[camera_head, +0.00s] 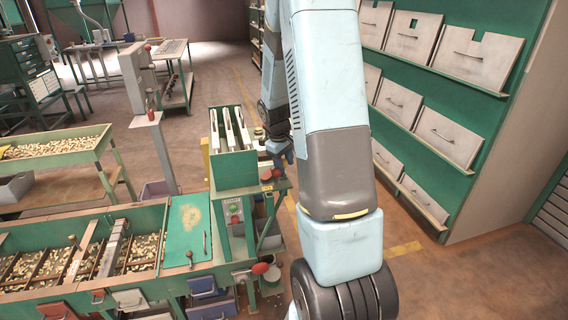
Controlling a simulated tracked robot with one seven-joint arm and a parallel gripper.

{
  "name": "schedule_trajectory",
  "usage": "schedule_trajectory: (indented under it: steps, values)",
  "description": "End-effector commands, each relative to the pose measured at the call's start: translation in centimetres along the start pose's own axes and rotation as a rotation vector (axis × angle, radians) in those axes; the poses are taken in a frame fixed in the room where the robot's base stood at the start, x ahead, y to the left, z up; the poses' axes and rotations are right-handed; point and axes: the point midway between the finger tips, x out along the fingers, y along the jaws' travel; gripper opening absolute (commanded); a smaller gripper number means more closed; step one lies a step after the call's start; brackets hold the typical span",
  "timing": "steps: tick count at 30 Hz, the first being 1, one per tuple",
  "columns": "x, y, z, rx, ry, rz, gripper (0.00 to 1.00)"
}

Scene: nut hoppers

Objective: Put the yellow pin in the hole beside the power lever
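My light blue arm reaches down the middle of the head view, and my dark gripper (275,148) is at the right side of a green machine (235,172). The gripper is small and partly covered by the arm, so I cannot tell whether its fingers are open or shut. A small yellowish thing (259,132) shows just above and left of the gripper; I cannot tell if it is the yellow pin. Red-knobbed levers (266,175) stand on the machine's front right corner, below the gripper. I cannot make out which is the power lever, nor the hole beside it.
A green sorting bench (188,235) with nut-filled compartments stands at lower left. A green table (58,148) with nuts is behind it. A grey post box (138,80) rises left of the machine. A green rack (492,85) with grey bins fills the right. Floor between is clear.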

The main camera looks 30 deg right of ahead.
Motion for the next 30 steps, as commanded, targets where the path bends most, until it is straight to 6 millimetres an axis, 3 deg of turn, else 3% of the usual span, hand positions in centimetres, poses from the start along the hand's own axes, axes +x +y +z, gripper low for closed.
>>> schedule_trajectory:
  steps: [14,20,30]
  values:
    - [-0.4,-0.6,0.0,-0.006,-0.004,-0.007,0.62]
    - [-3.1,-0.5,-0.1,-0.006,0.0,-0.005,0.62]
    - [-9.8,-0.2,-0.1,-0.003,0.002,-0.002,0.62]
